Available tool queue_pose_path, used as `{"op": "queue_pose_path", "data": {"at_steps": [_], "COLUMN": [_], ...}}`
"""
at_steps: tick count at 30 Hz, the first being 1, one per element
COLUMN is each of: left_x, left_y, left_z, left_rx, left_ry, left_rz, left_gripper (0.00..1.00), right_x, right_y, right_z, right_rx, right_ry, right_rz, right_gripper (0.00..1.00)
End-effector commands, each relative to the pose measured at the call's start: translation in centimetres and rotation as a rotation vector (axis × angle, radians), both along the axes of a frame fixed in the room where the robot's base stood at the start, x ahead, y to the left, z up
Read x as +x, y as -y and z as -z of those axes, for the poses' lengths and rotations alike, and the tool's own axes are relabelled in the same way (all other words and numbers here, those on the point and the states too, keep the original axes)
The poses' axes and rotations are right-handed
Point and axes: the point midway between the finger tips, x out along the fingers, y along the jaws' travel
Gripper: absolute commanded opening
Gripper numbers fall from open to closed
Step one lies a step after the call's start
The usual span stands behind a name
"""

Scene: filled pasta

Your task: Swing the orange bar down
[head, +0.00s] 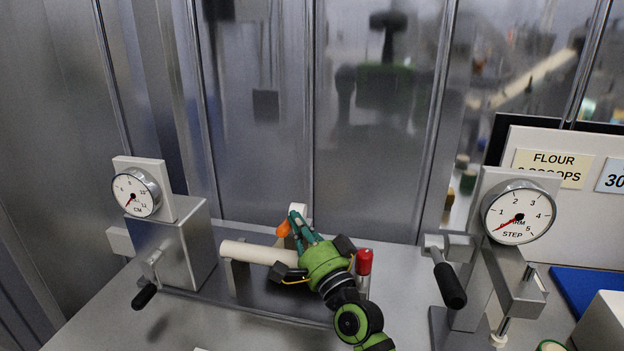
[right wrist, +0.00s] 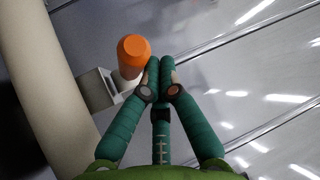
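In the right wrist view the orange bar (right wrist: 133,52) shows nearly end-on, above a grey block (right wrist: 98,90). My right gripper (head: 295,218) reaches over the roller from the front right. Its green fingers are drawn together with nothing visible between them. In the right wrist view the fingertips (right wrist: 160,66) are just right of the orange bar, very close; contact cannot be told. My left gripper is not in view.
A dial housing with a crank (head: 145,295) stands left, another dial (head: 519,212) with a black-handled crank (head: 450,287) stands right. A red-capped post (head: 363,262) is beside my right wrist. A reflective metal wall (head: 250,130) rises close behind.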

Motion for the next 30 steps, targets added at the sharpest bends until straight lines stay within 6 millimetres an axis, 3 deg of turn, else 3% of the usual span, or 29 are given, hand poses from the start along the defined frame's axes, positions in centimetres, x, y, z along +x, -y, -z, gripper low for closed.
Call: {"op": "queue_pose_path", "data": {"at_steps": [14, 19, 30], "left_x": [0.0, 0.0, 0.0], "left_y": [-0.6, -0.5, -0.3], "left_z": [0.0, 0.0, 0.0], "left_rx": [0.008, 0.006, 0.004], "left_ry": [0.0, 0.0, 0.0], "left_rz": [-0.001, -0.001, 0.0], "left_gripper": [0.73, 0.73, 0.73], "right_x": [-0.6, -2.9, -9.7], "right_y": [0.3, 1.7, 5.9], "right_z": [0.3, 1.2, 1.0], "right_rx": [0.0, -0.002, -0.001], "right_ry": [-0.002, -0.003, -0.002], "right_rz": [-0.001, 0.0, 0.001], "right_gripper": [0.0, 0.0, 0.0]}}
